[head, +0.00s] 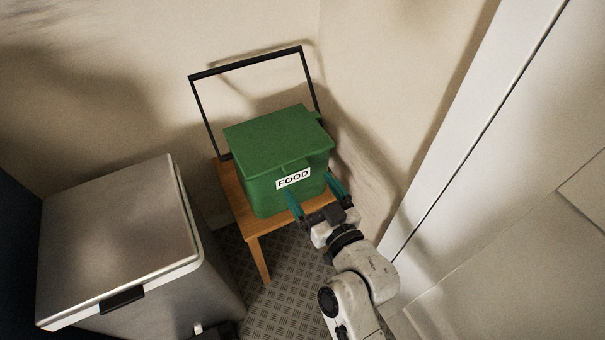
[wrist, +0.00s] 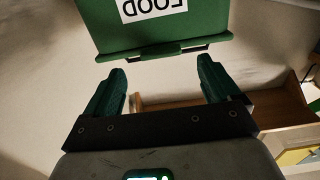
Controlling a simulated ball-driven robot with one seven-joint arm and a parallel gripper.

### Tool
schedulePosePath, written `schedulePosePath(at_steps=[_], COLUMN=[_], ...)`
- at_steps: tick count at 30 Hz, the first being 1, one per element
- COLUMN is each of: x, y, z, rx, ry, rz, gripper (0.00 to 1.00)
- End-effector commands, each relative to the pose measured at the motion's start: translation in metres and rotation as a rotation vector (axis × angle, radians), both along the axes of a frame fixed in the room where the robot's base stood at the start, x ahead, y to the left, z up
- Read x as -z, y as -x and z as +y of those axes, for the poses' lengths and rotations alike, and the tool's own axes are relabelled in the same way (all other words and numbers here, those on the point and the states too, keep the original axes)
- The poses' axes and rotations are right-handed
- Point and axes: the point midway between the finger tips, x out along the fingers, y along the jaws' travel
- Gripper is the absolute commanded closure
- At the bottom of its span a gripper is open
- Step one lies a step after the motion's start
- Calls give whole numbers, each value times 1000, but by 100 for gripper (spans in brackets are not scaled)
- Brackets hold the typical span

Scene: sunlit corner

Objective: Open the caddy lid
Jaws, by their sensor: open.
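The green caddy (head: 275,188) stands on a small wooden stool, with a white FOOD label on its front. Its green lid (head: 270,138) looks shut in the head view, with a small tab at the front edge. My gripper (head: 311,185) is open and empty in front of the caddy's front side, at about the label's height, its teal fingers pointing at the caddy. In the wrist view the caddy's green front (wrist: 155,38) lies beyond my open fingers (wrist: 160,66), with the label partly cut off at the top. I cannot tell whether a finger touches the caddy.
A dark handle frame (head: 247,62) rises behind the caddy near the wall. The wooden stool (head: 248,222) carries the caddy. A steel bin (head: 120,240) stands at the left. A white panel (head: 470,130) bounds the right. Patterned floor (head: 290,270) shows below the stool.

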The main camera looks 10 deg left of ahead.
Motion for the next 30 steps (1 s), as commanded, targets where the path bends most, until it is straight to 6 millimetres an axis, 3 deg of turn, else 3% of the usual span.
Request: schedulePosePath(at_steps=[9, 21, 30], x=[1, 0, 0], y=[-36, -42, -42], z=[25, 28, 28], rx=[-1, 0, 0], ry=[1, 1, 1], rz=[-1, 1, 1], gripper=[11, 11, 38])
